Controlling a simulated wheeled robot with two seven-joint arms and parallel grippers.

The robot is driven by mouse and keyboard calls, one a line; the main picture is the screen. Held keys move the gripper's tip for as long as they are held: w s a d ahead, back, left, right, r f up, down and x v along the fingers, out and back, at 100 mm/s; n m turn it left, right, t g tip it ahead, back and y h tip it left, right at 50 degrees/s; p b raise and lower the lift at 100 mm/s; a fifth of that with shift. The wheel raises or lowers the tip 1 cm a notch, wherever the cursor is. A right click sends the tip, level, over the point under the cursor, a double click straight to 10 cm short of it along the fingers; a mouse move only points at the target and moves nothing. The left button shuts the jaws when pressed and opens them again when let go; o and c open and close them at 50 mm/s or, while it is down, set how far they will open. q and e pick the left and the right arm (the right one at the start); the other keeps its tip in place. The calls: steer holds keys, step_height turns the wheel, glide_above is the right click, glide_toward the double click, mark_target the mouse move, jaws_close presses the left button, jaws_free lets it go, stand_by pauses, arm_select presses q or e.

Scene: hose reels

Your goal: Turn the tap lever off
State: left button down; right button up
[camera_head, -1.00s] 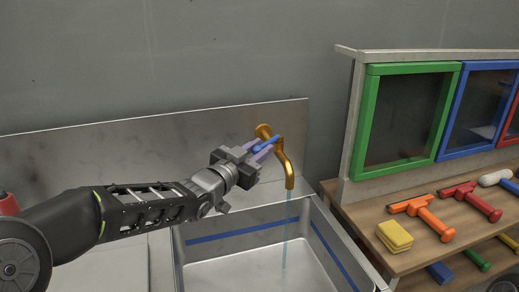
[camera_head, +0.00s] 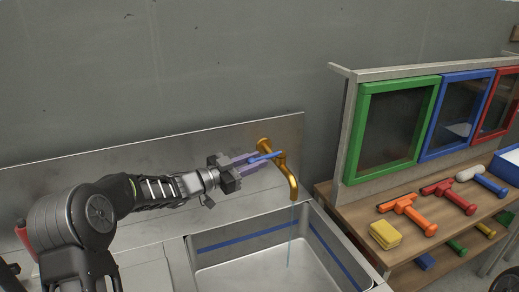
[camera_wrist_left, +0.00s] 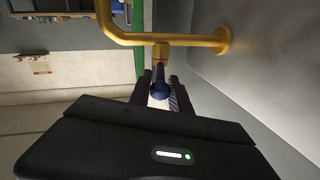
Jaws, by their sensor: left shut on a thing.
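The brass tap (camera_head: 287,177) is mounted on the metal splashback above the sink. It also shows in the left wrist view (camera_wrist_left: 165,40). A thin stream of water (camera_head: 290,240) falls from its spout into the sink. The blue tap lever (camera_head: 266,156) sits at the tap's body; it also shows in the left wrist view (camera_wrist_left: 159,83). My left gripper (camera_head: 249,162) reaches in from the left and is shut on the lever, its fingers on either side of it. My right gripper is not in view.
The sink basin (camera_head: 204,258) has a blue stripe round its inside. To the right, a wooden bench (camera_head: 335,205) holds a yellow sponge stack (camera_head: 385,235) and several squeegees, such as the orange one (camera_head: 412,213). Green (camera_head: 357,140), blue and red framed panels stand behind.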

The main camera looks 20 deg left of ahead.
arm_select(q)
steer(key=shift+w+a+r+m+g+h+p, duration=0.25)
steer(key=shift+m+g+h+p, duration=0.15)
steer(key=shift+m+h, duration=0.1)
steer(key=shift+w+a+f+m+g+h+p, duration=0.1)
steer(key=shift+w+a+m+g+h+p, duration=0.2)
steer(key=shift+m+g+h, duration=0.25)
steer(key=shift+w+a+f+m+g+h+p, duration=0.15)
steer(key=shift+w+a+m+g+h, duration=0.15)
steer(key=shift+g+h, duration=0.3)
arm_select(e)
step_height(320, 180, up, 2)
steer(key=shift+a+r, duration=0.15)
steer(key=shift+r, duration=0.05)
arm_select(q)
steer(key=shift+s, duration=0.1)
steer(key=shift+r, duration=0.1)
steer(key=c, duration=1.4)
jaws_free()
steer(key=shift+c, duration=0.2)
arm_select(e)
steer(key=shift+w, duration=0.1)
